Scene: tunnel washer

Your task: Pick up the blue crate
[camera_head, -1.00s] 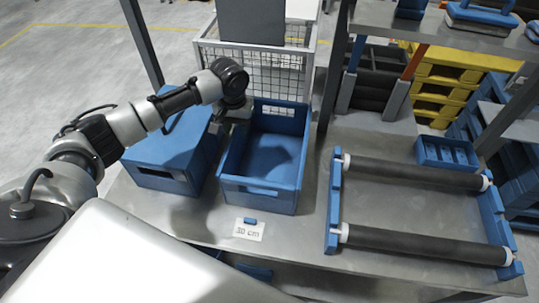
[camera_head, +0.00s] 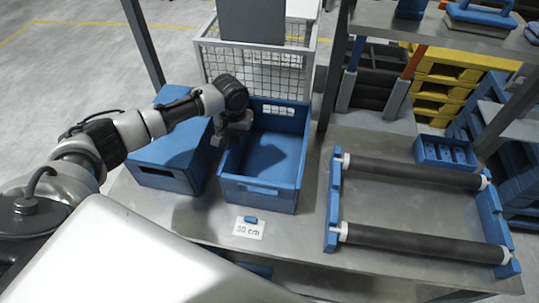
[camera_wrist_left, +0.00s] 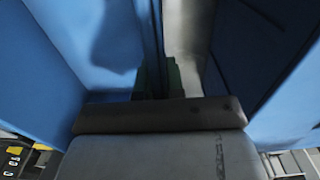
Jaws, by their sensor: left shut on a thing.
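The blue crate (camera_head: 262,160) is open-topped and looks empty. It stands upright on the metal table, left of the roller frame. My left gripper (camera_head: 224,132) is at the crate's left side wall, shut on the wall's rim from above. In the left wrist view the wall (camera_wrist_left: 152,40) runs edge-on between the fingers, with the crate's inside (camera_wrist_left: 95,40) to its left. The finger tips are partly hidden by the wrist and the crate. My right gripper is not in view.
A closed blue box (camera_head: 172,155) stands close on the crate's left. A wire basket (camera_head: 262,70) is behind it. A roller frame (camera_head: 334,200) lies to the right.

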